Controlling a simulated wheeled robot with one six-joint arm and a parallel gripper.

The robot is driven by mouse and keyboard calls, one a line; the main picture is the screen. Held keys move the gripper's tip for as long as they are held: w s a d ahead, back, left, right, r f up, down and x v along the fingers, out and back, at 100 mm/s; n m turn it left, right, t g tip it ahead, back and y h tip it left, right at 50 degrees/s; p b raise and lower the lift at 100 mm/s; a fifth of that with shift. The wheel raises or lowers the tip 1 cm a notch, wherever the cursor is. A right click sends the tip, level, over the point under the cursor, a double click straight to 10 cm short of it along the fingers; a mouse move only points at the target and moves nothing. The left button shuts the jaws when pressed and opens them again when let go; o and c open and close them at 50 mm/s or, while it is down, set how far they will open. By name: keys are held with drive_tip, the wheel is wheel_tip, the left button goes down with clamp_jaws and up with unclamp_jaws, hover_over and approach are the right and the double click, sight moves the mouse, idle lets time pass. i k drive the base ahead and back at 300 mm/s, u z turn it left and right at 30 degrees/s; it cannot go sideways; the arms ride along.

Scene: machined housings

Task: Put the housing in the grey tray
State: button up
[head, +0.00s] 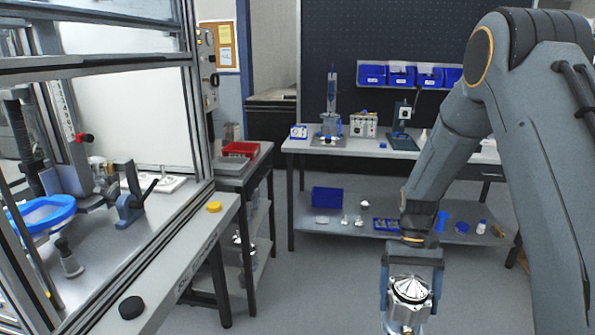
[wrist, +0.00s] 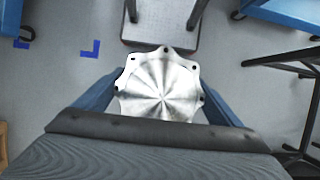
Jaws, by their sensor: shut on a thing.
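The housing (head: 410,292) is a shiny silver machined part. My gripper (head: 411,285) is shut on it and holds it in the air over the floor, at the lower right of the head view. In the wrist view the housing (wrist: 160,88) shows its round, lobed metal face between the two blue fingers of my gripper (wrist: 158,98). I cannot pick out a grey tray with certainty in either view.
A machine enclosure with a bench (head: 185,250) stands at the left, with yellow and black knobs on its front ledge. A dark cart (head: 262,158) carries a red bin (head: 240,149). A workbench (head: 420,153) with a lower shelf stands at the back. Open floor (head: 290,280) lies between.

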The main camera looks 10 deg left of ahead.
sight(228, 166)
drive_tip(key=i, duration=2.45)
drive_tip(key=u, duration=2)
